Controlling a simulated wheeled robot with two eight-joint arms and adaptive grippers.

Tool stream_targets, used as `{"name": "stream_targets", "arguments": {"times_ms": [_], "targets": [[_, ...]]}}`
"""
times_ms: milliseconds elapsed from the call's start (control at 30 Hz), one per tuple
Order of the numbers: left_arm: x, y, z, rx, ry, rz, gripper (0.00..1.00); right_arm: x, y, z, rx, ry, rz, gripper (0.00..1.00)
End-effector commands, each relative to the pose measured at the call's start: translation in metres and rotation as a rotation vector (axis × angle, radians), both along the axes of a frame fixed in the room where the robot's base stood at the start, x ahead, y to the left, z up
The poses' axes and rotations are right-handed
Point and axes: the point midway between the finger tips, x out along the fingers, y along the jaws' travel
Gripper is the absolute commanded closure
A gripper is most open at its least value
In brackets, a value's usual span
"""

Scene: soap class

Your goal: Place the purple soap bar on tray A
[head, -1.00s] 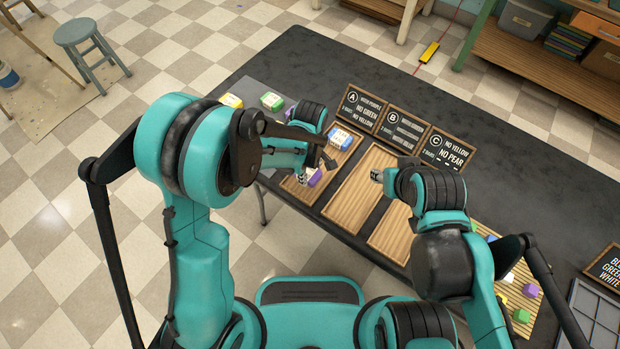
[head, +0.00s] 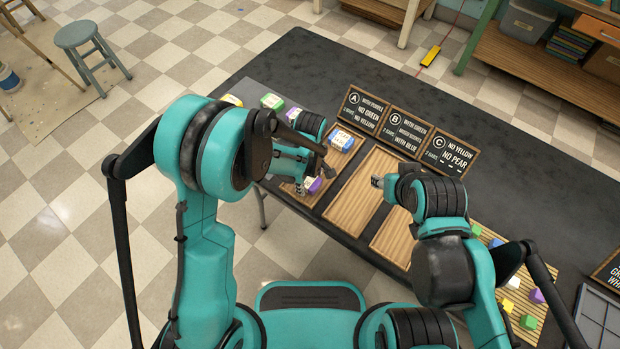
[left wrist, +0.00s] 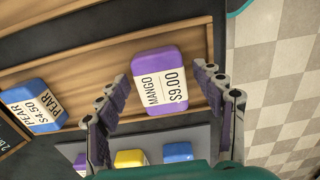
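The purple soap bar (left wrist: 160,80), labelled MANGO $9.00, lies flat on the wooden tray A (left wrist: 75,70) in the left wrist view. In the head view the bar (head: 314,185) shows at the near end of tray A (head: 333,166), partly behind my left gripper (head: 305,187). In the left wrist view the fingers of my left gripper (left wrist: 165,95) stand apart on either side of the bar, with a gap on each side. A blue bar (left wrist: 35,105), labelled PEAR $4.50, lies farther along the tray. My right gripper (head: 377,181) is over the middle trays; its fingers are too small to read.
Signs A (head: 361,108), B (head: 404,132) and C (head: 444,152) stand behind the three trays. A grey mat (left wrist: 205,137) beside tray A holds several bars. More bars lie on a slatted board (head: 488,236) at right. The middle tray (head: 366,190) looks empty.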

Motion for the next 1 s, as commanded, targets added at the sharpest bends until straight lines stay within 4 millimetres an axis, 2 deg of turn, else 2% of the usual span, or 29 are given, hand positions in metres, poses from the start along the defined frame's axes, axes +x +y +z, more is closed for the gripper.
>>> {"name": "stream_targets", "arguments": {"times_ms": [267,367,700,833,1000], "targets": [[0.0,0.0,0.004,0.0,0.0,0.0,0.33,0.0,0.0,0.004,0.0,0.0,0.0,0.6],[0.0,0.0,0.018,0.0,0.0,0.0,0.33,0.0,0.0,0.01,0.0,0.0,0.0,0.6],[0.0,0.0,0.093,0.0,0.0,0.0,0.33,0.0,0.0,0.037,0.0,0.0,0.0,0.6],[0.0,0.0,0.112,0.0,0.0,0.0,0.33,0.0,0.0,0.043,0.0,0.0,0.0,0.6],[0.0,0.0,0.123,0.0,0.0,0.0,0.33,0.0,0.0,0.045,0.0,0.0,0.0,0.6]]}}
